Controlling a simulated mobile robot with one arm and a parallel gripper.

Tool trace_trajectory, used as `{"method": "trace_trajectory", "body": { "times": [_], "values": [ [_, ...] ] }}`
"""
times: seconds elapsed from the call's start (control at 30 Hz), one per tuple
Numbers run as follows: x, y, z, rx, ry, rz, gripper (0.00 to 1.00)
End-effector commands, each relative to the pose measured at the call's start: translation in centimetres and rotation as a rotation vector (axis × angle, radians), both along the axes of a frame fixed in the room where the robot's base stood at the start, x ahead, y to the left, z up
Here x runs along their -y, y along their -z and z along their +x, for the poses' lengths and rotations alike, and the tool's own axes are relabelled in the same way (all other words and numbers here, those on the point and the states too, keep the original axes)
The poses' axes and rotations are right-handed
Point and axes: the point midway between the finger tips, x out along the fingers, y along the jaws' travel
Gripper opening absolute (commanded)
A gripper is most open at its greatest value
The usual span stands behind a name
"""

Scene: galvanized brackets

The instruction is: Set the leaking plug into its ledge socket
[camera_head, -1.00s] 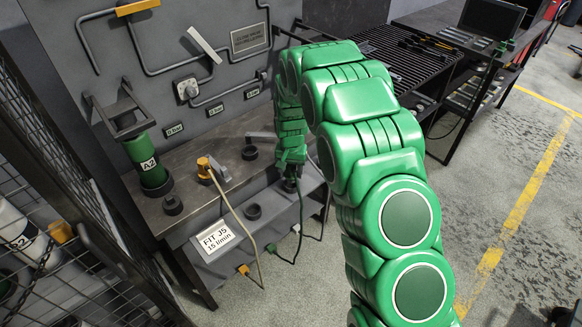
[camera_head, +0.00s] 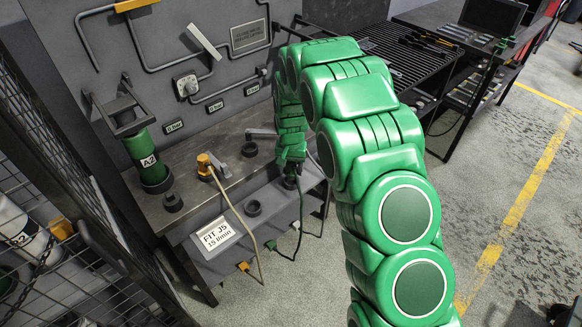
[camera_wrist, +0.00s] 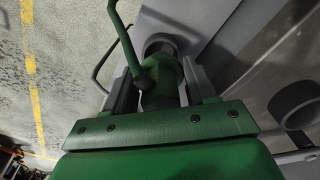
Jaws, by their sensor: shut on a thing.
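My gripper (camera_head: 291,172) is over the right end of the lower ledge (camera_head: 275,203). In the wrist view its two grey fingers (camera_wrist: 159,92) are shut on a green plug (camera_wrist: 165,74). A green cable (camera_wrist: 122,38) leaves the plug and hangs below the ledge in the head view (camera_head: 301,215). A dark round socket ring (camera_wrist: 160,44) shows just beyond the plug; I cannot tell whether the plug touches or enters it.
A yellow plug (camera_head: 204,164) with a beige cable stands on the bench (camera_head: 190,183). Dark rings (camera_head: 172,202) and (camera_head: 249,149), a green A2 cylinder (camera_head: 142,150) and a "FIT J5 15 l/min" card (camera_head: 215,235) are nearby. A mesh cage (camera_head: 60,170) stands left.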

Motion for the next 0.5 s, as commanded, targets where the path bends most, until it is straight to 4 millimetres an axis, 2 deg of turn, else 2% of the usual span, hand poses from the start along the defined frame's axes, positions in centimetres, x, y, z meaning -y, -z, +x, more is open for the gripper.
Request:
{"method": "trace_trajectory", "body": {
  "times": [0.5],
  "values": [
    [0.0,1.3,0.0,0.001,0.0,0.0,0.16]
  ]
}}
